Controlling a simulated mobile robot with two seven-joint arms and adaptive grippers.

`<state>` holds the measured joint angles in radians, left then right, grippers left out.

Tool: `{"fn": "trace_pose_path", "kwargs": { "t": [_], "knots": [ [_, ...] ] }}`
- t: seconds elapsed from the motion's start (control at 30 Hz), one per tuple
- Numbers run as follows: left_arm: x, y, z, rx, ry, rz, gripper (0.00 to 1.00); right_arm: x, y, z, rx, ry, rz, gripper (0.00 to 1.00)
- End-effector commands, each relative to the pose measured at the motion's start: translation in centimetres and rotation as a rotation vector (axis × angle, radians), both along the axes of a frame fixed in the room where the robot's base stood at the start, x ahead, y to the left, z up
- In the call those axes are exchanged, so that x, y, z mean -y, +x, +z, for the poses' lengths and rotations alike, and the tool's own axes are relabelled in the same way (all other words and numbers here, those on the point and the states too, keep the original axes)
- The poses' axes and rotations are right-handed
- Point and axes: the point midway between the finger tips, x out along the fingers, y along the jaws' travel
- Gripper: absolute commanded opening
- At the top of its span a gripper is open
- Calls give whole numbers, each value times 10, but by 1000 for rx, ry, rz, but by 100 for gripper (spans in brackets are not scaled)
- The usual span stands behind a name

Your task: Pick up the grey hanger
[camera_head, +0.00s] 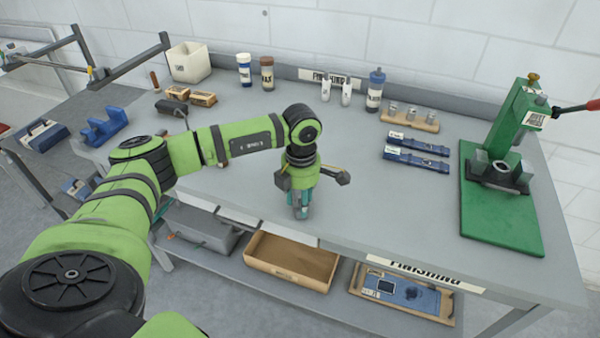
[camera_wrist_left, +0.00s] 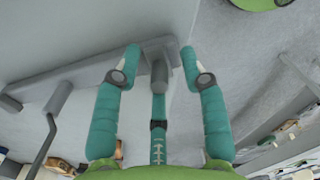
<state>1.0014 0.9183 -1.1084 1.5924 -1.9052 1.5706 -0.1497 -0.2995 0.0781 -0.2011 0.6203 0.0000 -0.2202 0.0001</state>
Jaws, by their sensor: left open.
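My left gripper (camera_head: 301,207) points down over the front edge of the workbench. In the left wrist view, its teal fingers (camera_wrist_left: 160,65) are open and spread apart. Between them shows a grey cylindrical peg (camera_wrist_left: 160,74), at the end of a grey bar (camera_wrist_left: 80,80). There are gaps between the peg and the two side fingers. I cannot tell whether this peg and bar are the grey hanger. A second grey rod with a thick end (camera_wrist_left: 60,97) shows at the left of that view. My right gripper is not in view.
The grey workbench (camera_head: 370,205) has a clear middle. A green press (camera_head: 500,205) stands at right, with blue tools (camera_head: 417,160) left of it. Bottles and boxes line the back. A cardboard tray (camera_head: 290,262) sits on the lower shelf. Dark bars with upright posts (camera_head: 130,65) stand at left.

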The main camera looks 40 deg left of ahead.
Motion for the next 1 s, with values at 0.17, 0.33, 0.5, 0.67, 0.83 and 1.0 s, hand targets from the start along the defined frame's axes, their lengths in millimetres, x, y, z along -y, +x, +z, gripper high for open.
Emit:
{"fn": "trace_pose_path", "kwargs": {
  "t": [0.17,0.33,0.5,0.67,0.83,1.0],
  "knots": [
    [0,0,0,0,0,0,0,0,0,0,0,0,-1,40],
    [0,0,0,-1,-1,0,0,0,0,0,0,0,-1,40],
    [0,1,1,1,-1,0,0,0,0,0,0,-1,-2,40],
    [0,1,4,3,-1,0,0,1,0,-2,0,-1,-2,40],
    [0,2,18,6,0,-1,0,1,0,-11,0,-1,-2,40],
    [8,-7,45,5,-2,-7,0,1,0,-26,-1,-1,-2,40]
  ]
}}
